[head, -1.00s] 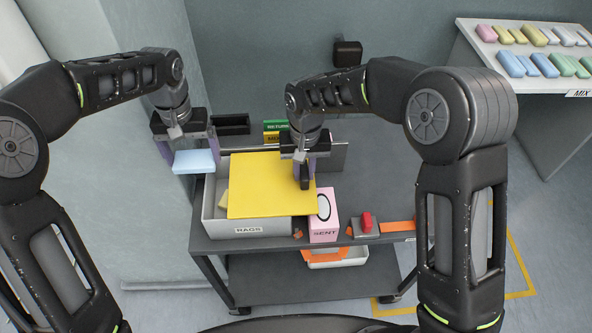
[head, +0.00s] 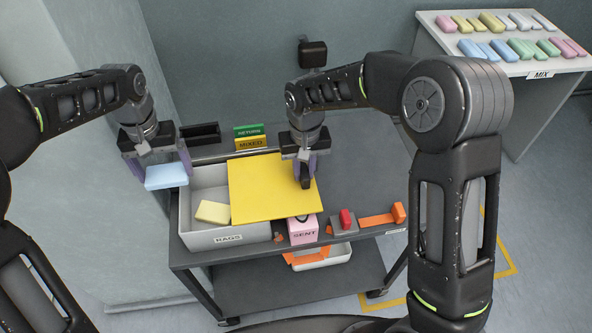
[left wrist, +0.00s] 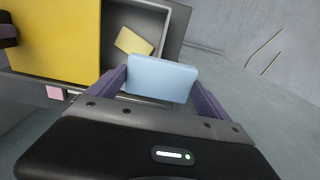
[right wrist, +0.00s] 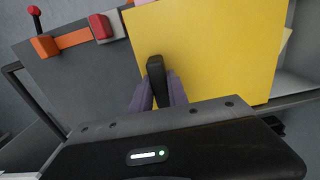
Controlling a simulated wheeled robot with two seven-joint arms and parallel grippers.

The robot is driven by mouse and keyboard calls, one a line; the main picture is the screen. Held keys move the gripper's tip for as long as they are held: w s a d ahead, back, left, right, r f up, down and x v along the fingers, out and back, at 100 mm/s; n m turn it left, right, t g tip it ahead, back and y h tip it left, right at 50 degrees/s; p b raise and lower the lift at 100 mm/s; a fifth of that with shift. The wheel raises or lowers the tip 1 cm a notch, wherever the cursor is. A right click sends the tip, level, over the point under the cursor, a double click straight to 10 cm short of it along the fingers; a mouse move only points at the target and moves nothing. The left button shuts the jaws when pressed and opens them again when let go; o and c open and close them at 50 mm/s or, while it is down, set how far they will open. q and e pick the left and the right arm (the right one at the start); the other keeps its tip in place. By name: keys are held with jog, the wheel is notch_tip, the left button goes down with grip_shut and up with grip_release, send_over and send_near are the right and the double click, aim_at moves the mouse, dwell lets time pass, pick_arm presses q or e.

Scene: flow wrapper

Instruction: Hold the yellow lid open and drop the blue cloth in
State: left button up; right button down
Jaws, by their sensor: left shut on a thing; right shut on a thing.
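The yellow lid (head: 268,190) lies over the right part of the grey bin (head: 188,225) marked RAGS, whose left part is open. My right gripper (head: 305,180) is shut on the lid's dark handle (right wrist: 156,75). My left gripper (head: 162,168) is shut on the light blue cloth (head: 166,177) and holds it beside the bin's left back corner. The cloth also shows between the fingers in the left wrist view (left wrist: 161,79). A pale yellow cloth (head: 212,212) lies inside the open part of the bin.
A pink box (head: 303,231) marked SENT stands by the lid's right front corner. A red knob (head: 346,219) and an orange bar (head: 378,219) sit to its right. RETURN and MIXED signs (head: 250,138) stand behind. A shelf (head: 480,68) with several coloured cloths is at the far right.

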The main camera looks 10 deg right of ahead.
jog(key=shift+d, duration=1)
pick_arm(q)
jog(key=shift+d, duration=0.1)
pick_arm(e)
jog(key=shift+w, duration=0.1)
pick_arm(q)
jog(key=d+r, duration=0.1)
jog(key=d, duration=0.6)
jog(key=shift+s+d+r, duration=0.2)
jog(key=shift+s+r, duration=0.2)
jog(key=shift+f, duration=0.1)
notch_tip(320, 180, down, 6)
jog(key=shift+f, duration=0.15)
jog(key=shift+f, duration=1.75)
jog(key=shift+f, duration=0.25)
